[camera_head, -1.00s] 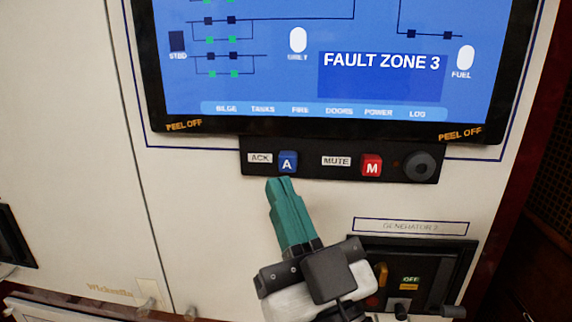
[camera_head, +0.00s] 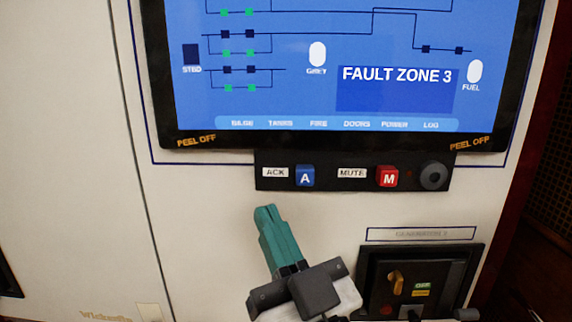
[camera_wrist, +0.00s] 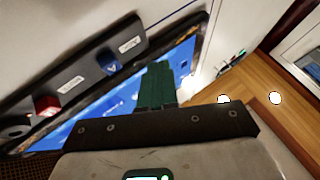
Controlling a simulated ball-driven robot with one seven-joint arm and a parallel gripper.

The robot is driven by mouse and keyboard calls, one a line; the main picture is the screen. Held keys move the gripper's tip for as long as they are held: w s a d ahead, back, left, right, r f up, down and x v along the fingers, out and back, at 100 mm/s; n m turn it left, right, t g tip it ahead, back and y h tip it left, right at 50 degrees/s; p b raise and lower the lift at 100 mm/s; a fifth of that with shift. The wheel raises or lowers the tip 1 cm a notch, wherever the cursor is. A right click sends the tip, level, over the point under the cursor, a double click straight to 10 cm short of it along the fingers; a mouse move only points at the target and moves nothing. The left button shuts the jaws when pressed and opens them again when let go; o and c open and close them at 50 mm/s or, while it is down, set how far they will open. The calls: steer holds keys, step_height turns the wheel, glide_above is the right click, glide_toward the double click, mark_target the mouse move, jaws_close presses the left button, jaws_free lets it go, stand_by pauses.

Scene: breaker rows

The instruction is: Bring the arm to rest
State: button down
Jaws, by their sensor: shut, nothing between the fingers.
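My gripper (camera_head: 268,212) has teal fingers that are shut with nothing between them. In the head view it is in front of the white panel, below and left of the blue ACK button (camera_head: 305,176), and apart from it. In the wrist view the teal fingers (camera_wrist: 157,72) point toward the panel and screen, with the blue button (camera_wrist: 110,62) to their left. My dark wrist block shows behind the fingers.
A black button strip (camera_head: 340,183) holds the blue button, a red MUTE button (camera_head: 388,177) and a round knob (camera_head: 433,176). Above is a screen (camera_head: 300,100) reading FAULT ZONE 3. A generator switch box (camera_head: 377,280) is close on my gripper's right. Bare panel (camera_head: 200,230) lies left.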

steer(key=w+d+f+m+g+h, duration=0.1)
steer(key=w+d+f+g+h, duration=0.15)
steer(key=d+f, duration=0.45)
steer(key=w+d+f+m+g+h, duration=0.15)
steer(key=f+h, duration=0.25)
steer(key=f, duration=0.6)
steer(key=s+d+f+g+h, duration=0.2)
steer(key=d+f+g, duration=0.1)
steer(key=d+f, duration=0.3)
steer(key=s+d+f+g+h, duration=0.1)
steer(key=s+d+f+g, duration=0.25)
steer(key=f, duration=0.45)
steer(key=s+d+f+m+g, duration=0.1)
steer(key=s+d+f+g, duration=0.2)
steer(key=s+f, duration=0.2)
steer(key=s+d+f+m+g+h, duration=0.1)
steer(key=s+d+f+g, duration=0.2)
steer(key=s+f, duration=0.3)
steer(key=s+d+f+m+g, duration=0.1)
steer(key=s+d+f+g, duration=0.3)
steer(key=s, duration=0.8)
step_height(320, 180, down, 2)
steer(key=shift+s+d+f+h, duration=0.1)
steer(key=shift+s+d+h, duration=0.05)
steer(key=shift+d+h, duration=0.15)
steer(key=shift+a, duration=0.1)
